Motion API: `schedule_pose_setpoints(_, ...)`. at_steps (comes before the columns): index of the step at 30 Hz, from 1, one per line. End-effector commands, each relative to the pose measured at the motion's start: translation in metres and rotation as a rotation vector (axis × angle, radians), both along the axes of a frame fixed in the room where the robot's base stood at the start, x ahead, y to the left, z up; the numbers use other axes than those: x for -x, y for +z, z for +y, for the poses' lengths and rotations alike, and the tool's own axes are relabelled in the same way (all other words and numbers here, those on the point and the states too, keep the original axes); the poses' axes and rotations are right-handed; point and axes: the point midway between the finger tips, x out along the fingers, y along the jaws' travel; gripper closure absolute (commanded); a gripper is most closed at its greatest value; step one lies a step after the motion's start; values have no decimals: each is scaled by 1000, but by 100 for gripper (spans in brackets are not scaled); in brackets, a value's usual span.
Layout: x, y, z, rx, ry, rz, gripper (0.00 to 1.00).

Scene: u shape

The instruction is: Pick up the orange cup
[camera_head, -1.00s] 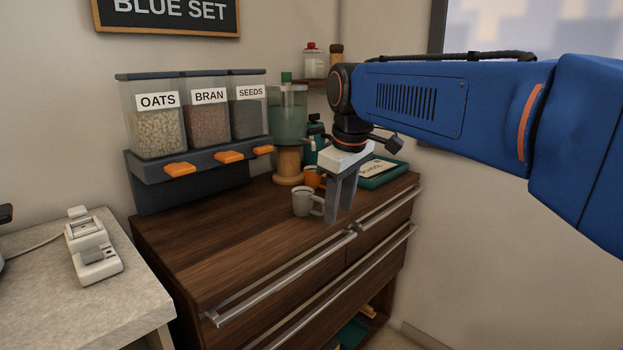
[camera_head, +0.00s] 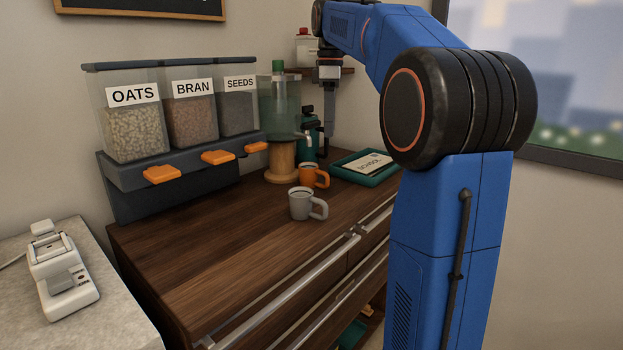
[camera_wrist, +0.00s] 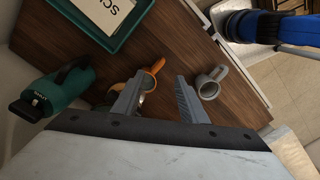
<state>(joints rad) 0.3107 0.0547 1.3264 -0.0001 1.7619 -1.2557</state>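The orange cup (camera_head: 308,177) stands on the dark wooden counter (camera_head: 225,235), behind the grey cup (camera_head: 301,205). In the wrist view, the orange cup (camera_wrist: 154,68) is partly hidden by a finger; its handle shows. The grey cup (camera_wrist: 210,84) is beyond the other finger. My gripper (camera_wrist: 158,98) is open, its fingers spread with nothing held between them. In the head view my gripper (camera_head: 328,125) hangs fingers down above the back of the counter, apart from the cups.
A teal tray (camera_head: 382,178) with a "SCHOOL" card lies right of the orange cup. A teal flask (camera_head: 308,140) and a drink dispenser (camera_head: 279,110) stand behind it. Labelled cereal bins (camera_head: 132,125) line the left wall. The counter's front left is clear.

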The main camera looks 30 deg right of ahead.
Motion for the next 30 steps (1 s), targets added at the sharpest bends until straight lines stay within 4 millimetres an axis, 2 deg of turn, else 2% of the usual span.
schedule_pose_setpoints(15,1,-89,1,0,-1,0,61)
schedule_pose_setpoints(25,1,-113,1,0,-1,0,61)
schedule_pose_setpoints(30,3,-136,4,-1,-1,1,61)
